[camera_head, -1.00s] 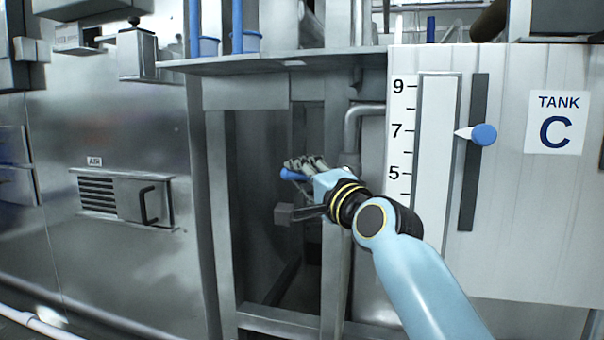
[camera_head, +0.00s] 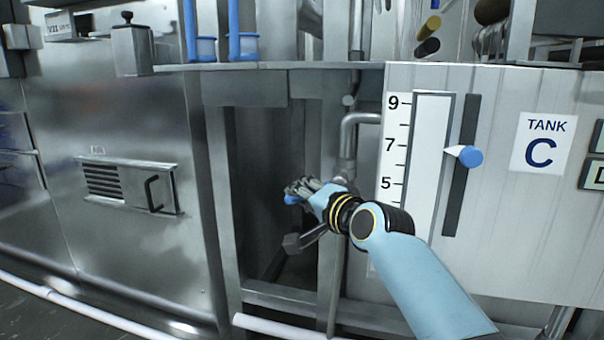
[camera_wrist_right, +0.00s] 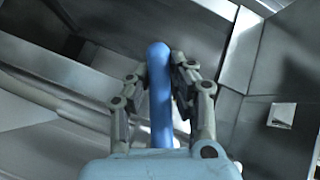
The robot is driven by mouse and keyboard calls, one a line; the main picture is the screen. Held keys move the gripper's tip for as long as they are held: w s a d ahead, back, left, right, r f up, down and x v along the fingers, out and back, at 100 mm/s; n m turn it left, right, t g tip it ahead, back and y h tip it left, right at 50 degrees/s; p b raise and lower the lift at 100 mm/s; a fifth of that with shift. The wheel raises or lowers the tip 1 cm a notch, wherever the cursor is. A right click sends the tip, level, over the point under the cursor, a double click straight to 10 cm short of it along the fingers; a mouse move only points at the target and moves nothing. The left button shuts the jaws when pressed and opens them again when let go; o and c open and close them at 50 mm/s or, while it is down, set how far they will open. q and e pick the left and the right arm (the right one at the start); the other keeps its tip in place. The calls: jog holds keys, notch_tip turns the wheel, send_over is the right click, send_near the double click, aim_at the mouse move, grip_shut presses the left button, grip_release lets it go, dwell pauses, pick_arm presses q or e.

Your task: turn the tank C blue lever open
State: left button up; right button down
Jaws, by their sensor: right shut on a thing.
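The blue lever (camera_head: 291,199) is in the recess left of tank C, mostly hidden behind my right gripper in the head view. Its blue end shows at the left of the fingers. My right gripper (camera_head: 303,188) is shut on it. In the right wrist view the blue lever (camera_wrist_right: 159,92) runs up the picture between the two fingers of the right gripper (camera_wrist_right: 166,78), its rounded end past the fingertips. The tank C panel (camera_head: 541,143) is white, with a level scale. My left gripper is not in view.
A dark grey block on a bar (camera_head: 293,243) sits just below the gripper. A metal post (camera_head: 334,240) and a bent pipe (camera_head: 357,122) stand close to the wrist. A shelf edge (camera_head: 270,68) runs above the recess. A vented steel panel (camera_head: 130,185) is at left.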

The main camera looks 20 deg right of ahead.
jog(key=shift+d+r+p, duration=0.1)
jog(key=shift+r+p, duration=0.25)
jog(key=shift+p, duration=0.15)
jog(key=shift+f+g+p, duration=0.15)
jog(key=shift+g+p, duration=0.15)
jog(key=shift+p, duration=0.15)
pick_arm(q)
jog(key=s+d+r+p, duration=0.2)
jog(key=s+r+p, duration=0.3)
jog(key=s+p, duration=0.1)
pick_arm(e)
jog(key=shift+s+d+f+n+g+h, duration=0.25)
jog(key=shift+d+f+n+g+h, duration=0.2)
jog(key=shift+n+g, duration=0.4)
pick_arm(q)
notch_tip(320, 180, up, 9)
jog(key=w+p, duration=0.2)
jog(key=p, duration=0.7)
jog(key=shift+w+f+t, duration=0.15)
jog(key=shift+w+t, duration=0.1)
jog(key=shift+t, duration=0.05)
pick_arm(e)
jog(key=s+d+f+n+g+h, duration=0.3)
jog(key=d+f+n+g+h, duration=0.1)
jog(key=g+h, duration=0.1)
jog(key=shift+d+h, duration=0.35)
jog(key=shift+s+n+g, duration=0.15)
jog(key=shift+n+g, duration=0.1)
jog(key=shift+n, duration=0.1)
